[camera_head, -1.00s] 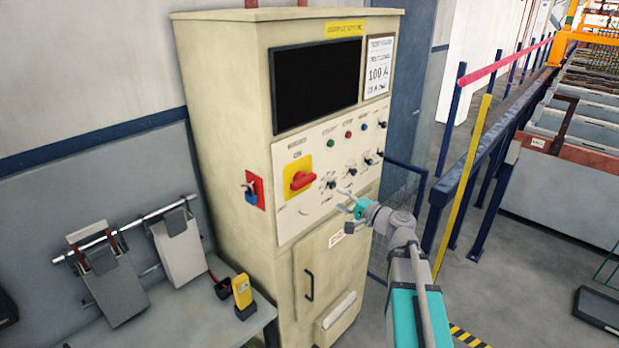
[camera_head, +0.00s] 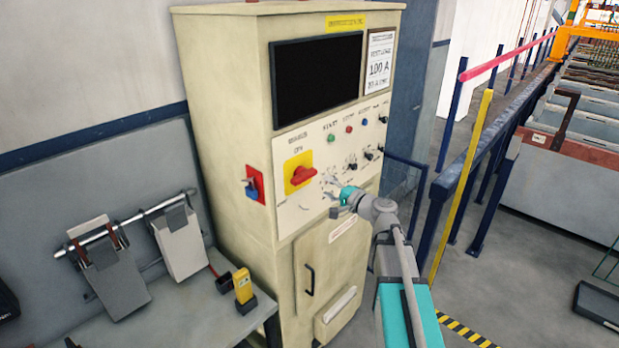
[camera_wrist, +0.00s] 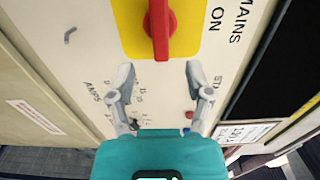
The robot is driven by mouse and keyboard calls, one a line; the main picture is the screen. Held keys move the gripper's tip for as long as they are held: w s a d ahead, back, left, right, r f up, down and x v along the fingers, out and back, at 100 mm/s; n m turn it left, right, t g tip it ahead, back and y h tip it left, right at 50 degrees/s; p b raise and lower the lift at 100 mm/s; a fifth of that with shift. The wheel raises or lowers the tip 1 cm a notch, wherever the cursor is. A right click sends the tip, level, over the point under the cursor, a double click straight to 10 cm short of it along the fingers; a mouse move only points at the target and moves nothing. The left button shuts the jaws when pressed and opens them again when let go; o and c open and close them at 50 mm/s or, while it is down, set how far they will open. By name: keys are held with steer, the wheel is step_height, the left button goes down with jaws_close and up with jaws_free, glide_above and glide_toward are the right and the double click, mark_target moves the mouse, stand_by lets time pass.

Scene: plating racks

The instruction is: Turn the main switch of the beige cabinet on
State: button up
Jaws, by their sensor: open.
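The beige cabinet (camera_head: 228,130) stands upright with a sloped control panel. Its main switch (camera_head: 302,176) is a red rotary handle on a yellow plate (camera_head: 293,164), labelled MAINS and ON. The handle lies roughly level across the panel. My gripper (camera_head: 334,190) is just right of the switch, in front of the panel. In the wrist view the gripper (camera_wrist: 159,72) is open and empty. The red handle (camera_wrist: 159,30) points down the picture towards the gap between the fingertips, and no contact shows.
Small knobs (camera_head: 351,163) and coloured buttons sit right of the switch. A red and blue side switch (camera_head: 254,187) is on the cabinet's left face. A bench (camera_head: 205,318) stands at the left. A blue rail (camera_head: 480,145) and yellow post (camera_head: 461,190) stand at the right.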

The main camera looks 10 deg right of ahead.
mark_target(309, 177)
steer(key=x, duration=0.8)
steer(key=shift+w+a, duration=0.15)
steer(key=shift+w, duration=0.1)
jaws_close()
